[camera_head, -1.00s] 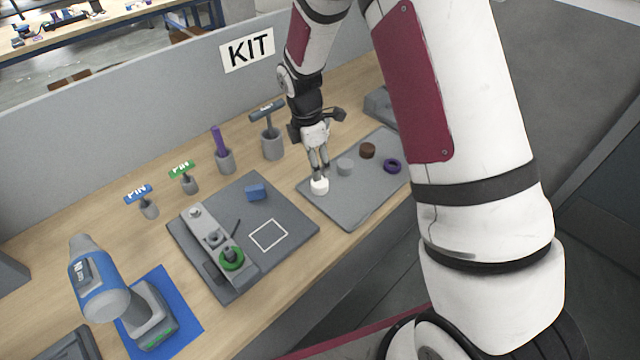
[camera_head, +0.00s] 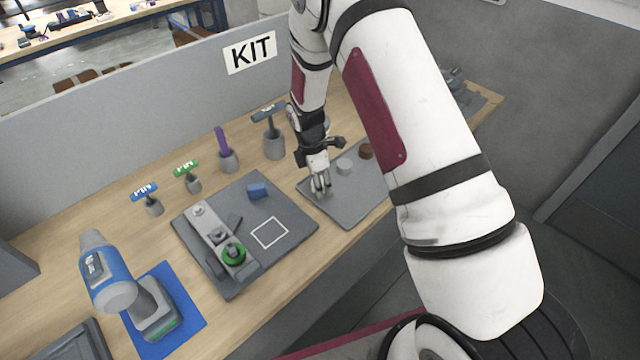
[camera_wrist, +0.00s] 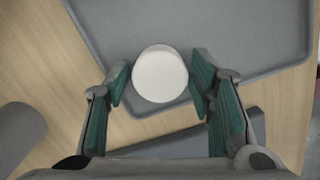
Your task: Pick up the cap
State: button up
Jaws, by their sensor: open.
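A white round cap (camera_wrist: 160,73) lies at the near edge of the grey tray (camera_wrist: 215,25) in the wrist view. My gripper (camera_wrist: 160,92) is open, with its green-padded fingers on either side of the cap. A narrow gap shows on the left of the cap; on the right the finger is very close, and I cannot tell if it touches. In the head view my gripper (camera_head: 320,188) is low over the tray's left part, and its fingers hide most or all of the cap.
A grey disc (camera_head: 344,166) and a brown disc (camera_head: 366,151) stand on the tray beyond my gripper. A dark board (camera_head: 290,215) with a fixture and a blue block (camera_head: 257,190) lies to the left. Holders with labelled tools stand behind it. A drill (camera_head: 130,290) stands front left.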

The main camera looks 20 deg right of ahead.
jog(key=c, duration=0.9)
jog(key=shift+r, duration=0.15)
